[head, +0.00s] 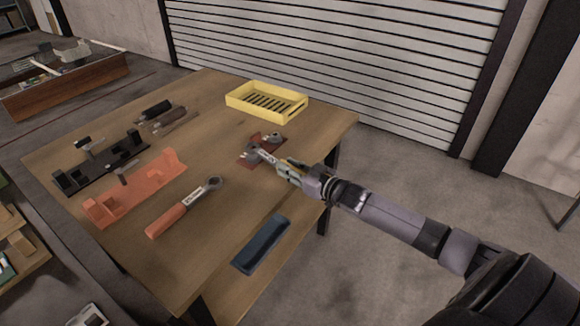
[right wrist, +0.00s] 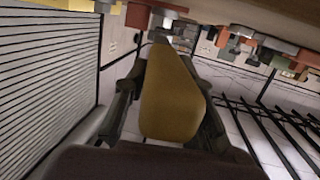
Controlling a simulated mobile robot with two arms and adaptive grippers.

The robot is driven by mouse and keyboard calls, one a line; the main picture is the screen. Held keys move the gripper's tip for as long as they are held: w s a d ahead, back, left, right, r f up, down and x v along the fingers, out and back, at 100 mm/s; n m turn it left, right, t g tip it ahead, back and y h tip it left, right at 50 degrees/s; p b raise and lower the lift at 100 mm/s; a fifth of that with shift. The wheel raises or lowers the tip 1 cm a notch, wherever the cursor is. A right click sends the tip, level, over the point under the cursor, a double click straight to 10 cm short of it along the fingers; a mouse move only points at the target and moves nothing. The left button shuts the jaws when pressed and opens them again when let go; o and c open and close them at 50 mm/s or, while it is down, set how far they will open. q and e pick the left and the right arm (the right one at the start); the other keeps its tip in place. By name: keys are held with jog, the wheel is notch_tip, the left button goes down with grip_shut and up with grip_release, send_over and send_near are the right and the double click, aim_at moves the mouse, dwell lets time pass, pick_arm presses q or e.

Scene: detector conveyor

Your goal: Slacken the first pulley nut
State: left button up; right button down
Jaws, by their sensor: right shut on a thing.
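My right gripper (head: 286,170) reaches in from the right over the table's right side. It is shut on a wrench (head: 265,155) with a grey head. In the right wrist view the wrench's mustard-yellow handle (right wrist: 170,95) lies between both fingers. The wrench head is over a small dark red plate (head: 246,160) that bears grey round parts (head: 271,138), apparently the pulleys. The nut is too small to make out, and I cannot tell whether the wrench sits on it. My left gripper is not in view.
A yellow slotted tray (head: 296,105) stands behind the plate. A second wrench with an orange handle (head: 166,220), a dark blue tray (head: 261,244), an orange rack (head: 140,190) and a black rack (head: 75,183) lie on the wooden table (head: 215,150). Dark-handled tools (head: 160,112) lie at the back left.

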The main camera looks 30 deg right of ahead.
jog(key=shift+f+b, duration=0.6)
jog(key=shift+f, duration=0.65)
jog(key=c, duration=1.9)
grip_release()
grip_shut()
